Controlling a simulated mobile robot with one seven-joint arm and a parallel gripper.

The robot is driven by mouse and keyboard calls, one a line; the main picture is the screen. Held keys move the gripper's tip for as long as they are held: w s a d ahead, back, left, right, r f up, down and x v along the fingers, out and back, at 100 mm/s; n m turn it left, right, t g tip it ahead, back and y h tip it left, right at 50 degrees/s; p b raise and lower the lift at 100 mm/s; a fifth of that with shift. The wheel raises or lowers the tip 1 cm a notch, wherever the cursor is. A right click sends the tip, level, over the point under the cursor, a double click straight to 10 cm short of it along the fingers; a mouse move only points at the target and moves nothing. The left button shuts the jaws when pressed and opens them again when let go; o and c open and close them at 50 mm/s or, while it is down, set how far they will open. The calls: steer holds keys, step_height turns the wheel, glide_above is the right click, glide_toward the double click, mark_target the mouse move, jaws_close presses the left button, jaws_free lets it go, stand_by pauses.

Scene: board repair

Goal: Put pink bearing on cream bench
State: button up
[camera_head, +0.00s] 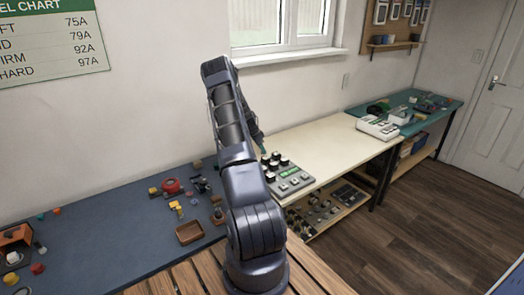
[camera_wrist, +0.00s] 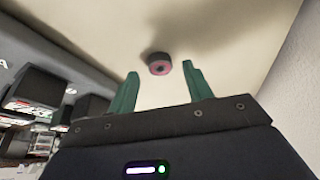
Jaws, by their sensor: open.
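The pink bearing (camera_wrist: 159,64), a small dark ring with a pink face, shows in the wrist view against the cream bench (camera_wrist: 225,30), with a soft shadow beside it. It appears to rest on the bench top. My gripper (camera_wrist: 159,71) is open, its two green fingers apart, with the bearing seen between and just beyond their tips. No finger visibly touches it. In the head view the cream bench (camera_head: 335,140) stands along the wall under the window. My arm hides most of the gripper and the bearing there.
A grey panel box (camera_head: 290,178) with black knobs stands on the bench's near left end. A pale device (camera_head: 377,128) sits at its far right end. A blue bench (camera_head: 100,235) with small parts and a brown tray (camera_head: 189,232) is at left. The bench middle is clear.

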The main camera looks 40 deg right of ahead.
steer(key=s+a+r+n+t+y, duration=0.1)
steer(key=s+a+r+n, duration=0.1)
steer(key=a+r, duration=0.85)
steer(key=s+a+r+n+t+y, duration=0.15)
steer(key=a+r, duration=0.45)
steer(key=r, duration=0.9)
steer(key=s+a+r+n, duration=0.6)
steer(key=s+a+r, duration=0.4)
steer(key=a+r, duration=0.3)
steer(key=s+a+r+n+t+y, duration=0.1)
steer(key=s+a+r+n, duration=0.2)
steer(key=s+a, duration=0.4)
steer(key=s+a+r+n+t+y, duration=0.1)
steer(key=s+a+r+n, duration=0.2)
steer(key=s+a, duration=0.4)
steer(key=s+a+f+n, duration=0.1)
steer(key=s+a+n, duration=0.1)
steer(key=s, duration=0.6)
steer(key=s+a+f+n+t, duration=0.1)
steer(key=s+a+n, duration=0.2)
steer(key=s, duration=0.5)
steer(key=shift+a, duration=0.45)
